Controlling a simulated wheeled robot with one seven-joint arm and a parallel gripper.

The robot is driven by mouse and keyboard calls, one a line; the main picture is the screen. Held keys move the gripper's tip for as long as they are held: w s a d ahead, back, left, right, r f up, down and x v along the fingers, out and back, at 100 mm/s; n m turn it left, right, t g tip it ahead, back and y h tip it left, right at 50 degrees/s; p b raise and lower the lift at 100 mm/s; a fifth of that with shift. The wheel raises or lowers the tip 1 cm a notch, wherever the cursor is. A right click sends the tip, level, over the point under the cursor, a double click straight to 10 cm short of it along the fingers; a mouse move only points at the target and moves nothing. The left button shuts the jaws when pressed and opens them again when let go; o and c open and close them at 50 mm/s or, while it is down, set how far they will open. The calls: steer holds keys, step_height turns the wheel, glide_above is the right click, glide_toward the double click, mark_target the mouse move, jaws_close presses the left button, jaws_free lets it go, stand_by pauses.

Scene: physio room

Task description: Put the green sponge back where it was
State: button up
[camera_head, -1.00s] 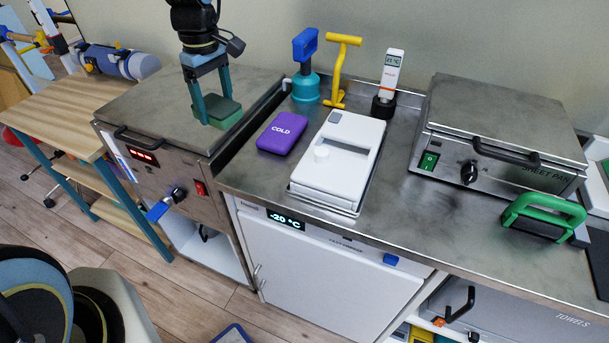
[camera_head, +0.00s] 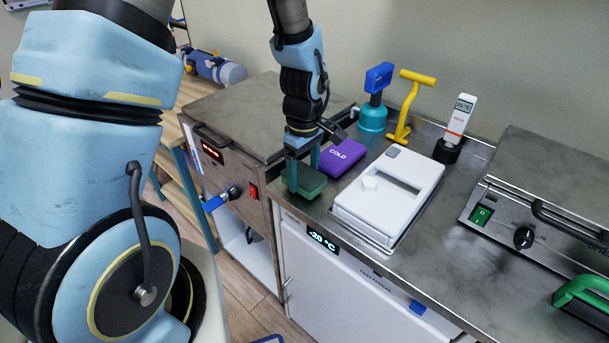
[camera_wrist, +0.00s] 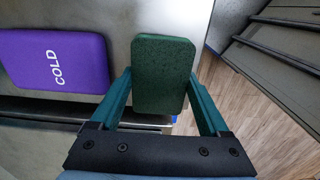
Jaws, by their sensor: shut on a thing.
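The green sponge (camera_head: 304,180) is between the teal fingers of my gripper (camera_head: 303,172), which is shut on it. In the head view it is at the left front corner of the steel counter, in front of the purple COLD pack (camera_head: 342,157). The wrist view shows the sponge (camera_wrist: 163,75) between both fingers, near the counter's edge, with the purple pack (camera_wrist: 55,62) to its left. I cannot tell whether the sponge touches the counter. My wrist hides part of the counter behind it.
A white lidded box (camera_head: 388,195) stands right of the sponge. A blue-and-teal tool (camera_head: 373,110), a yellow handle (camera_head: 408,105) and a thermometer (camera_head: 455,128) stand along the back. The steel-topped heater unit (camera_head: 235,120) at left has a clear top.

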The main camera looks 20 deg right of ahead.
mark_target(304, 174)
steer(key=shift+f, duration=0.7)
steer(key=shift+f, duration=0.15)
steer(key=o, duration=1.2)
steer(key=shift+c, duration=0.2)
step_height(304, 174, up, 12)
steer(key=b, duration=0.3)
steer(key=w+a+m+t, duration=0.1)
steer(key=a+m, duration=0.6)
steer(key=a, duration=1.8)
steer(key=shift+w+a+r+t, duration=0.15)
steer(key=shift+a+r+t, duration=0.05)
steer(key=shift+r+t, duration=0.1)
